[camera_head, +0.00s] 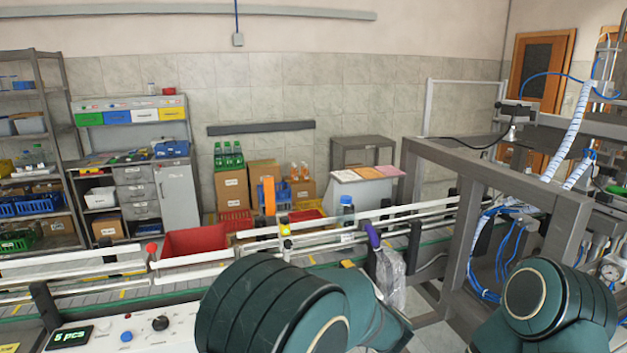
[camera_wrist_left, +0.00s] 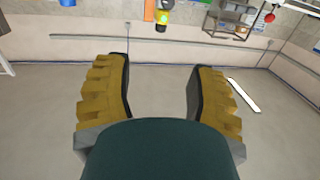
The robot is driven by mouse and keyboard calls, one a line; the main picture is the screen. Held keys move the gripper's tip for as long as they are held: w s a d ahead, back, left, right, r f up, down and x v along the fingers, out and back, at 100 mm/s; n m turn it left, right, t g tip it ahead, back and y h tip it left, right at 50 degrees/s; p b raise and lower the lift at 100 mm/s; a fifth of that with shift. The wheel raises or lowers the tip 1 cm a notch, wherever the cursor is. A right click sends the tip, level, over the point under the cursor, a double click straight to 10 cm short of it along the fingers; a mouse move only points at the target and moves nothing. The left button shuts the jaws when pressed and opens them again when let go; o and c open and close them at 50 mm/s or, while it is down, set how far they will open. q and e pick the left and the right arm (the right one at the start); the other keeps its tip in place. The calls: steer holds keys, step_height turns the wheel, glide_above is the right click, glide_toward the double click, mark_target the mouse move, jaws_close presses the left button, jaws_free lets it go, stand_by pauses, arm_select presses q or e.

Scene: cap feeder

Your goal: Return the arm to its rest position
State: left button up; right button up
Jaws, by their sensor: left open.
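My left gripper (camera_wrist_left: 160,88) shows in the left wrist view. Its two ridged yellow fingers with dark inner pads stand wide apart. Nothing is between them; plain grey floor or wall surface shows in the gap. In the head view dark green links of my arms fill the bottom middle and the bottom right, and I cannot make out the left fingers clearly there. My right gripper is not in either view.
A conveyor with white rails (camera_head: 90,262) crosses in front of me. A red bin (camera_head: 195,242) and a blue-capped bottle (camera_head: 347,214) are at it. A control panel (camera_head: 125,335) is at lower left, a grey metal frame (camera_head: 468,225) at right. Shelves stand behind.

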arm_select(q)
steer(key=w+a+f+m+g+h, duration=0.25)
steer(key=a+f, duration=0.35)
steer(key=f, duration=0.5)
steer(key=s+a+f+g+h+b, duration=0.1)
steer(key=s+a+f+h, duration=0.15)
steer(key=f, duration=0.45)
steer(key=s+a+f+g+h+b, duration=0.1)
steer(key=s+a+f+g+h, duration=0.2)
steer(key=f, duration=0.4)
steer(key=s+a+f+g+h, duration=0.1)
steer(key=s+f+g, duration=0.1)
steer(key=s, duration=0.6)
steer(key=s+a+f+g+h, duration=0.1)
steer(key=s+f+g, duration=0.1)
steer(key=s+f, duration=0.3)
steer(key=s+a+f+m+g+h, duration=0.1)
steer(key=s+f+g+h, duration=0.1)
steer(key=s, duration=0.9)
step_height(320, 180, down, 2)
steer(key=shift+f+g+b, duration=0.15)
steer(key=shift+g+b, duration=0.3)
steer(key=shift+g, duration=0.1)
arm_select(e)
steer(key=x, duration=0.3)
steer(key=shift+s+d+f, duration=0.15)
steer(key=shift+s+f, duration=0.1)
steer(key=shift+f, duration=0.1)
